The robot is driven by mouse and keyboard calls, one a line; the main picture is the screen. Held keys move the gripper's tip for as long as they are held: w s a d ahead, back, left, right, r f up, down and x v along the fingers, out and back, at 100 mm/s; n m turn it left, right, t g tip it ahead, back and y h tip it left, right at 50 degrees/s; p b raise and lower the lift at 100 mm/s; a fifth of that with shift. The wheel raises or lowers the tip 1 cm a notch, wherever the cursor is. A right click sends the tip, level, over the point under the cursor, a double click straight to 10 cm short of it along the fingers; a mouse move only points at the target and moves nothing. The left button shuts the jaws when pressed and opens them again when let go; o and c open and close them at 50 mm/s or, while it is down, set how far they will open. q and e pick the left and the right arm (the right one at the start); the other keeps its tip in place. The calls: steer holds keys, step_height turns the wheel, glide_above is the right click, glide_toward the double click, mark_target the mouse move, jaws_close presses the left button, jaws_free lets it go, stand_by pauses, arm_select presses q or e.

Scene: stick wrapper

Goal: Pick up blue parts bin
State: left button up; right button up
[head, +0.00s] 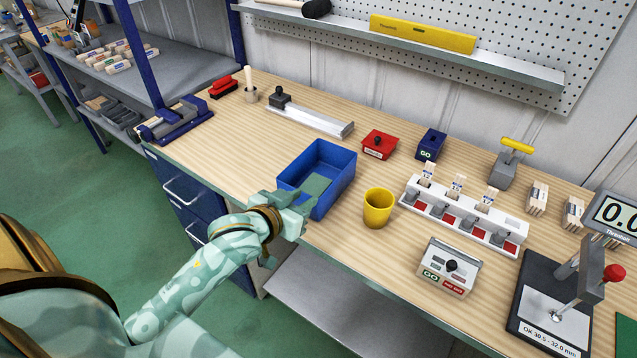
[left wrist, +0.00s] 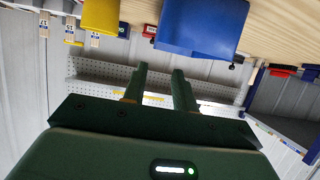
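The blue parts bin (head: 333,164) is an open-topped rectangular box on the wooden workbench, left of the yellow cup. My left gripper (head: 318,188) overlaps the bin's near left part in the head view and hides some of it. In the left wrist view the picture is turned over, and the bin (left wrist: 203,28) shows at the top, beyond the fingertips. My left gripper (left wrist: 160,68) has its two fingers apart with nothing between them. No finger is seen closed on the bin wall. My right gripper is not in view.
A yellow cup (head: 377,207) stands close to the bin's right side. A red box (head: 379,144) and a metal rail (head: 311,121) lie behind it. A slotted white rack (head: 465,216) and a control box (head: 449,266) stand to the right. The bench left of the bin is mostly clear.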

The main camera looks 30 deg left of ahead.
mark_target(330, 187)
arm_select(q)
steer(key=b+x, duration=0.1)
steer(key=x, duration=0.3)
steer(key=b+x, duration=0.1)
steer(key=x, duration=0.3)
steer(key=d+b+x, duration=0.1)
steer(key=x, duration=0.3)
steer(key=shift+f, duration=0.35)
steer(key=shift+r, duration=0.1)
jaws_close()
stand_by(0.6)
